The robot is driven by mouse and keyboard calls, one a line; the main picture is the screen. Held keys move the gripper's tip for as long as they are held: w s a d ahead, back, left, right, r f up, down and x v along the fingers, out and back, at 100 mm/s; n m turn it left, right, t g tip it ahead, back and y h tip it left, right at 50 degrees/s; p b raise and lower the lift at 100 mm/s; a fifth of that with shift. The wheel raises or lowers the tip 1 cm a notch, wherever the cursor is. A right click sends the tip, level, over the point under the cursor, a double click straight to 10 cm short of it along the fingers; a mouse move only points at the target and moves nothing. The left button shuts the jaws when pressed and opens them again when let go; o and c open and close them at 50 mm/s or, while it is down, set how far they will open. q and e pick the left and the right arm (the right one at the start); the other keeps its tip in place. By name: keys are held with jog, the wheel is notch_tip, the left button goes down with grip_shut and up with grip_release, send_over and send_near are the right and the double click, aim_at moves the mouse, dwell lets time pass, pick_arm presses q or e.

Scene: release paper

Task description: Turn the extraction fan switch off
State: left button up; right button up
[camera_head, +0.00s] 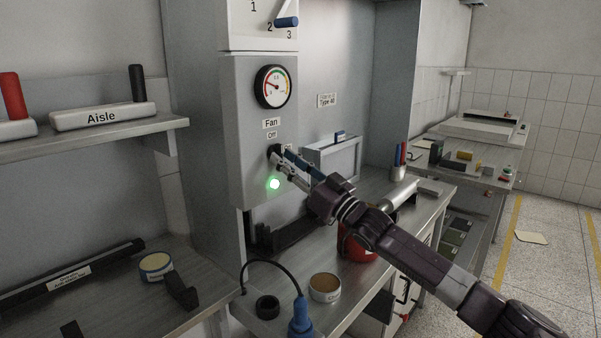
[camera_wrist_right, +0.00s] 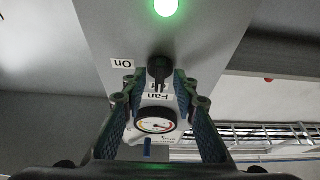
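The fan switch is a black rotary knob (camera_head: 276,150) on the grey panel, under the "Fan" label (camera_head: 271,123) and the "Off" label (camera_head: 271,135). My right gripper (camera_head: 281,158) is at the knob and partly covers it. In the right wrist view the knob (camera_wrist_right: 159,67) sits between the two fingertips of the gripper (camera_wrist_right: 158,82). The fingers look spread, with a gap on each side; contact is not clear. The "On" label (camera_wrist_right: 121,64) shows beside the knob. A green lamp (camera_head: 274,184) below the knob is lit. My left gripper is not in view.
A round gauge (camera_head: 272,86) is above the switch. A grey box (camera_head: 335,160) stands behind my right arm, and a red container (camera_head: 358,247) is under it. A shelf (camera_head: 95,136) juts out at left. Tins and a blue-handled tool (camera_head: 301,318) are in front.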

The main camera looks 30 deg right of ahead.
jog(key=v, duration=1.1)
jog(key=shift+s+f, duration=0.25)
jog(key=shift+d, duration=0.1)
dwell(0.4)
